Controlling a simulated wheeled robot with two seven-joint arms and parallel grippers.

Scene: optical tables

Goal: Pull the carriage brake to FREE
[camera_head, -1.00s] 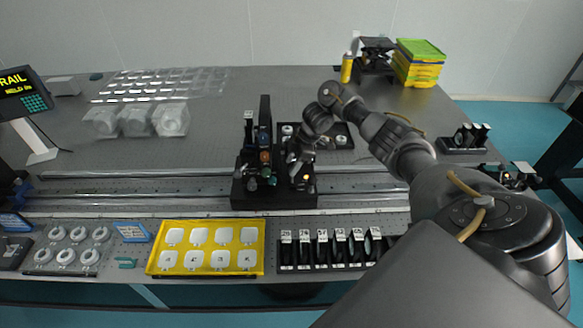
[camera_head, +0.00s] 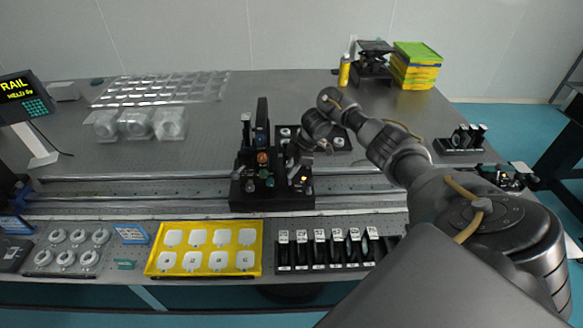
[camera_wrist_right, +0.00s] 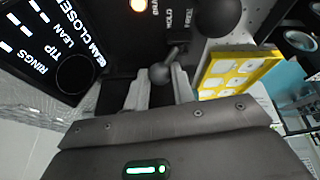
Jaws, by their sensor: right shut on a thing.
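The carriage (camera_head: 272,200) is a black block on the rail, carrying a dark upright with coloured knobs. My right gripper (camera_head: 301,180) reaches down at its right side. In the right wrist view, the brake lever (camera_wrist_right: 160,73) is a dark ball on a short rod, between the pale fingers of my right gripper (camera_wrist_right: 163,90), which is shut on it. White lettering beside the lever reads HOLD and, partly legible, FREE. The rod's base is near these words; I cannot tell exactly which one it points at. My left gripper is not in view.
A yellow tray (camera_head: 204,271) and a black rack (camera_head: 325,265) of several plates sit in front of the rail (camera_head: 110,192). A larger dark ball (camera_wrist_right: 217,14) is close by in the wrist view.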

